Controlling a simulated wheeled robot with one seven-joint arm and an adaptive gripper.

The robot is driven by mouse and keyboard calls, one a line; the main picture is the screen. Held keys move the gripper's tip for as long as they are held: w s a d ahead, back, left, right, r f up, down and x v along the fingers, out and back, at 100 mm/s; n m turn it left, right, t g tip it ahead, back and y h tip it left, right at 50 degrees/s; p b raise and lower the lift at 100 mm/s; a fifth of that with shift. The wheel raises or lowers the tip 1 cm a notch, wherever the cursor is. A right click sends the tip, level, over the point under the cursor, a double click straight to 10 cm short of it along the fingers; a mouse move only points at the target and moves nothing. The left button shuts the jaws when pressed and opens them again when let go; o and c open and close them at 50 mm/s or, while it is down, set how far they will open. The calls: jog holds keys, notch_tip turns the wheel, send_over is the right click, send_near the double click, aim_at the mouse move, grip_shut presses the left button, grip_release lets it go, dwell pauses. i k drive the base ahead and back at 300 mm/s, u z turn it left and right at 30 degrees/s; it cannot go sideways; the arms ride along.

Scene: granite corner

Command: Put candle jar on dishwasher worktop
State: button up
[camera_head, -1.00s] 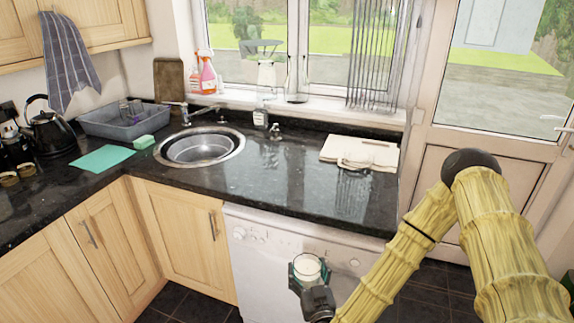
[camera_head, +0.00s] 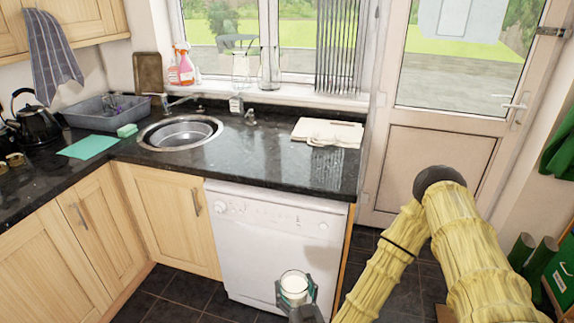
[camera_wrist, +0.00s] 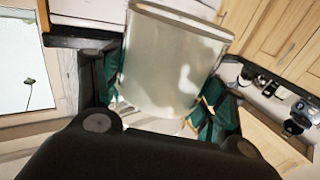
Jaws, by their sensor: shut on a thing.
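The candle jar (camera_head: 294,286), a glass with a pale white filling, is held in my gripper (camera_head: 296,300) in front of the white dishwasher (camera_head: 265,245), below worktop height. In the wrist view the jar (camera_wrist: 175,60) fills the space between the green fingers of my gripper (camera_wrist: 165,100), which are shut on its sides. The dark worktop (camera_head: 265,160) above the dishwasher is glossy and mostly bare. Whether the jar touches the dishwasher front cannot be told.
The sink (camera_head: 180,132) is to the left, with a green sponge (camera_head: 127,130) and a teal mat (camera_head: 88,146) beyond.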

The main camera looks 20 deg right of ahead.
aim_at(282, 170)
jog(key=u, duration=1.65)
jog(key=i, duration=1.25)
jog(key=z, duration=2.15)
